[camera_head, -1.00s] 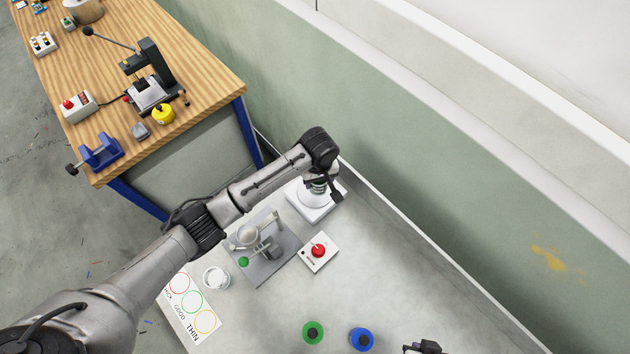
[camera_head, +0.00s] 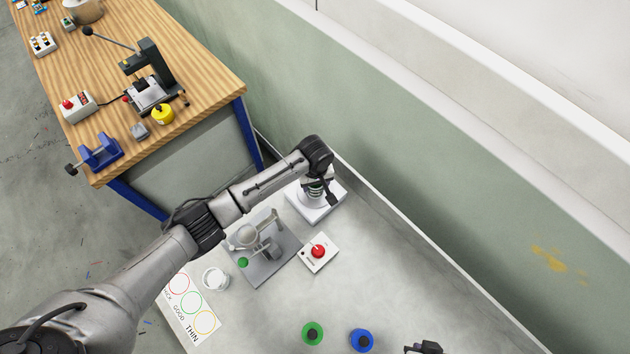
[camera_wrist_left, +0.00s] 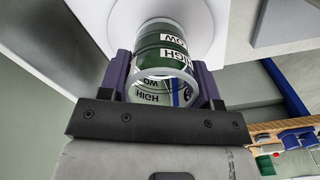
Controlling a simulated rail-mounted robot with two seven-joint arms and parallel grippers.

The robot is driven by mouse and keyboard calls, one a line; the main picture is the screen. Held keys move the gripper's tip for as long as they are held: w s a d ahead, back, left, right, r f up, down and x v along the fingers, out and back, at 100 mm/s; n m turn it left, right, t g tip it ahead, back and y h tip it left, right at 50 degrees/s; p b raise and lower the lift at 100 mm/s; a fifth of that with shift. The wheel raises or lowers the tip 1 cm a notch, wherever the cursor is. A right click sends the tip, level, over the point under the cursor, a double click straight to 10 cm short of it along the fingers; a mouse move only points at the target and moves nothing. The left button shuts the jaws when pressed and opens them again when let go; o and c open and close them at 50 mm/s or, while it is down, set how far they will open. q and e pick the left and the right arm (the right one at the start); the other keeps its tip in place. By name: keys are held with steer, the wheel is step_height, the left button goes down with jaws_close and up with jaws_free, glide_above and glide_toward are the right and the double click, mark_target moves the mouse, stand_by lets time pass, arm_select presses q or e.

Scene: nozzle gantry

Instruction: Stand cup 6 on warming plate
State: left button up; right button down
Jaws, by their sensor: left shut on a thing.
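In the head view the gripper (camera_head: 324,190) largely hides the cup. The warming plate (camera_head: 300,205) is a white square block with a round white top, at the back of the table. The cup is at its round top (camera_wrist_left: 122,22) in the wrist view; I cannot tell whether it touches. My right gripper (camera_head: 424,347) is partly visible at the bottom edge.
A grey fixture (camera_head: 262,268) and a red-button box (camera_head: 319,252) stand nearby. A white-rimmed cup (camera_head: 215,279) stands beside a card of coloured rings (camera_head: 190,305). Green (camera_head: 312,333) and blue (camera_head: 361,340) round pieces lie in front. A raised wall edges the table's back.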

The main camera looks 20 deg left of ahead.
arm_select(q)
steer(key=shift+f, duration=0.1)
steer(key=o, duration=0.9)
steer(key=shift+o, duration=0.2)
step_height(320, 180, up, 12)
steer(key=shift+p, duration=0.4)
